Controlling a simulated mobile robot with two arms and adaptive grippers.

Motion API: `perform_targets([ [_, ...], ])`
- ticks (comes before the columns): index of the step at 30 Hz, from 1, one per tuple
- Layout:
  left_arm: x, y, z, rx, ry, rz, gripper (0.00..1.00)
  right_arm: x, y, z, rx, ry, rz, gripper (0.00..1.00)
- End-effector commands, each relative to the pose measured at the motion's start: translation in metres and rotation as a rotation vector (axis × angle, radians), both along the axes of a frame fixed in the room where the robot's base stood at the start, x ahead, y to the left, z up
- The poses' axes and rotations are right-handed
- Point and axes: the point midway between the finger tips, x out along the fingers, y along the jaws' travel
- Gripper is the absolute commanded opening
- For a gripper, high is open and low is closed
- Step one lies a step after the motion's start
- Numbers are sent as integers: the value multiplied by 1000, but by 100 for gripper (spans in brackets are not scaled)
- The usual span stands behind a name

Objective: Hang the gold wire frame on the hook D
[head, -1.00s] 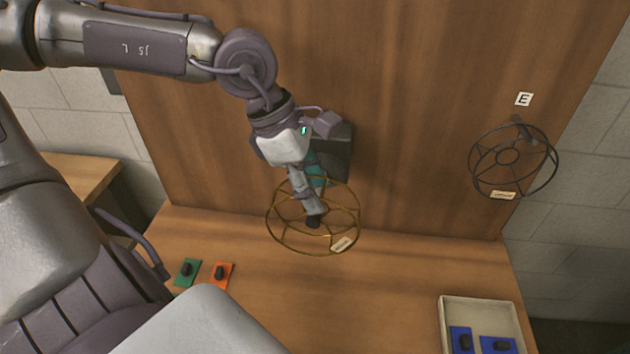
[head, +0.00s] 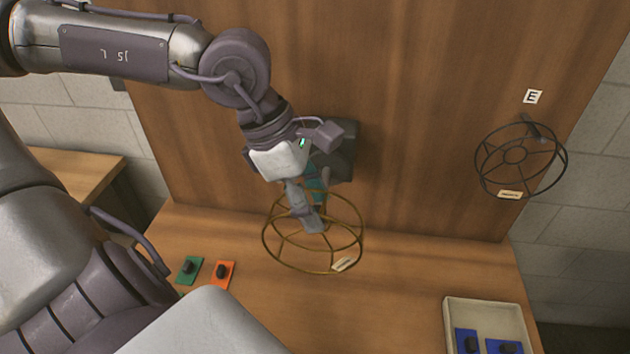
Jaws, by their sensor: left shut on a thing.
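The gold wire frame (head: 329,270) is a round cage of thin wire with a small pale tag on its near rim. My left gripper (head: 314,222) is shut on the gold wire frame at its middle and holds it in front of the wooden back panel. Hook D and its label cannot be seen; my left arm and gripper cover part of the panel. My right gripper is not in view.
A dark wire frame (head: 520,193) hangs at the right below the label E (head: 533,97). A green piece (head: 190,270) and an orange piece (head: 222,275) lie on the table (head: 380,310). A pale tray (head: 485,308) with blue pieces is at the lower right.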

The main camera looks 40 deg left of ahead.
Motion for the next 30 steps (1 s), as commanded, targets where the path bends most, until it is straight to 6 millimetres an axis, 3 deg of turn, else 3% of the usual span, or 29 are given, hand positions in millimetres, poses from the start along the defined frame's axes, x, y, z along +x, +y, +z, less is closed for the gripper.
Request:
perform_targets([
  [19,-21,-13,0,0,-2,-1,7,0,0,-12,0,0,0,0],
  [30,-23,-14,0,0,-1,0,7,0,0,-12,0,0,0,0],
])
